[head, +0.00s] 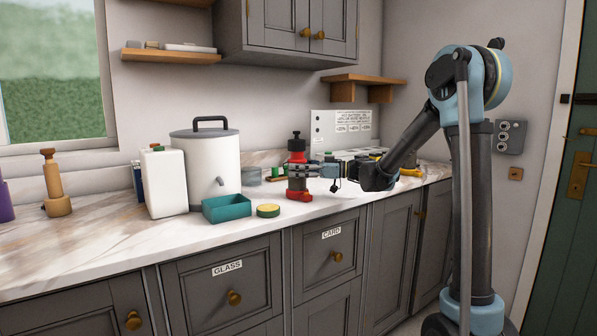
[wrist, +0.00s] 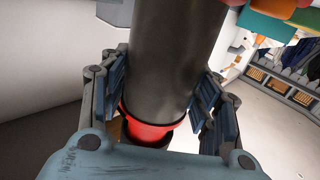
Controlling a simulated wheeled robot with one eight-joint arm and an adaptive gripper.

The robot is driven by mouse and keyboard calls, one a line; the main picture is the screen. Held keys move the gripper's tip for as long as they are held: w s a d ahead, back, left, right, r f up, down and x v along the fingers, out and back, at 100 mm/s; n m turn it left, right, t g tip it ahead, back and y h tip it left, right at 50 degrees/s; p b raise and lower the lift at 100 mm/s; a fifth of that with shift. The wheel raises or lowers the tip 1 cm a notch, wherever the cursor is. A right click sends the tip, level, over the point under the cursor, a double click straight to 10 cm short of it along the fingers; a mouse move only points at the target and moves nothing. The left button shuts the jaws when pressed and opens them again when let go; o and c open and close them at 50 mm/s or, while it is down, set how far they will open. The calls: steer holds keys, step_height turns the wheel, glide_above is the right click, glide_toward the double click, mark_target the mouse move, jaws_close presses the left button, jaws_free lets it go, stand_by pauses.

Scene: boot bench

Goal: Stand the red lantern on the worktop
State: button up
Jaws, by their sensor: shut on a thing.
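The red lantern (head: 297,146) is upright at the worktop's front part in the head view, with a red upper part, a dark middle and a red base. My gripper (head: 301,171) reaches it from the right and is shut around its dark middle. In the wrist view the lantern's dark body (wrist: 175,60) with a red band fills the space between the fingers of my gripper (wrist: 163,88). The pale marbled worktop (head: 95,235) runs under it. I cannot tell whether the base touches the worktop or hangs just above it.
Left of the lantern are a round yellow-topped tin (head: 268,210), a teal open box (head: 227,208), a white urn (head: 205,160) and a white canister (head: 164,183). A grey cup (head: 251,176) stands behind. Several items crowd the worktop behind my arm. The left front worktop is clear.

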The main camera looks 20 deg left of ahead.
steer(key=o, duration=1.7)
steer(key=w+d, duration=0.1)
steer(key=d, duration=1.1)
steer(key=s+d+f+m+t+h, duration=0.1)
steer(key=s+d+f+m+h, duration=0.5)
steer(key=s+d+f, duration=0.3)
steer(key=s+d+f+m+t+h, duration=0.1)
steer(key=s+d+f+m+h, duration=0.5)
steer(key=s+d+f, duration=0.3)
steer(key=s+d+f+m+t+h, duration=0.1)
steer(key=s+d+f+m+h, duration=0.5)
steer(key=s+d, duration=0.8)
steer(key=shift+s+d+f+m+t, duration=0.1)
steer(key=shift+d+f+m+t, duration=0.1)
steer(key=shift+d+f, duration=0.45)
steer(key=shift+s+d+f+m+t, duration=0.1)
steer(key=shift+d+f+m+t, duration=0.1)
steer(key=shift+d+f, duration=0.4)
steer(key=shift+a+f, duration=0.15)
steer(key=shift+a, duration=0.05)
